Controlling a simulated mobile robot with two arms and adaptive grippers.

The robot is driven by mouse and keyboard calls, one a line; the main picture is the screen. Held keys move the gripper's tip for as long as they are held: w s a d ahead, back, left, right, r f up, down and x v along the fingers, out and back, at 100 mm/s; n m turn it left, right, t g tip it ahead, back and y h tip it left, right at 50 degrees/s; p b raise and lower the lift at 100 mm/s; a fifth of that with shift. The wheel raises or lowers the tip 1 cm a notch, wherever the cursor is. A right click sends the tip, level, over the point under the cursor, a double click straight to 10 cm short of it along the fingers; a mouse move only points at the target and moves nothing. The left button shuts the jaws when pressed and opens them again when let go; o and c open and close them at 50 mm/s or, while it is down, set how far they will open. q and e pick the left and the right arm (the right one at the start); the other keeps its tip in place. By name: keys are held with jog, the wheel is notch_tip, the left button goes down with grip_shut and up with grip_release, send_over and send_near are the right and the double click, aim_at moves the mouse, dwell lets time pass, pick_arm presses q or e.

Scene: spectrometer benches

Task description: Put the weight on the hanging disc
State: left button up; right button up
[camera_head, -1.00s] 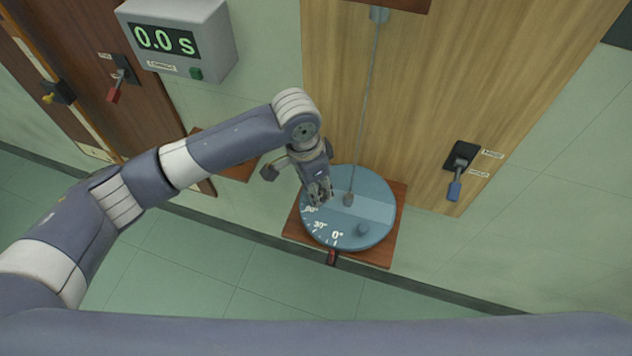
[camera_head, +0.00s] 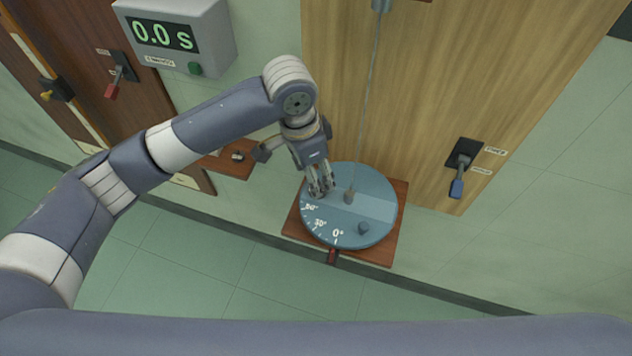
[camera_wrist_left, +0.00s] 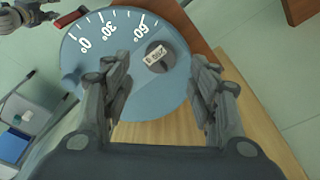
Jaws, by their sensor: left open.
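The round blue disc (camera_head: 378,207) with an angle scale hangs on a thin rod (camera_head: 370,100) above a wooden base. In the left wrist view, a dark round weight (camera_wrist_left: 157,57) with a white label stands on the disc (camera_wrist_left: 110,65) near the 60° mark. In the head view, my left gripper hides it. My left gripper (camera_head: 322,192) points down over the disc's left part. In the wrist view its two fingers (camera_wrist_left: 160,92) are open and empty, with the weight beyond the gap between them.
A red pointer (camera_head: 333,257) is at the base's front. A small shelf (camera_head: 232,168) lies left of the disc. A blue lever (camera_head: 457,187) is on the right panel, and a timer (camera_head: 180,38) reads 0.0 s.

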aim_at(309, 190)
pick_arm(q)
notch_tip(309, 190, up, 7)
jog(key=a+b, duration=0.1)
jog(key=shift+s, duration=0.25)
dwell(0.3)
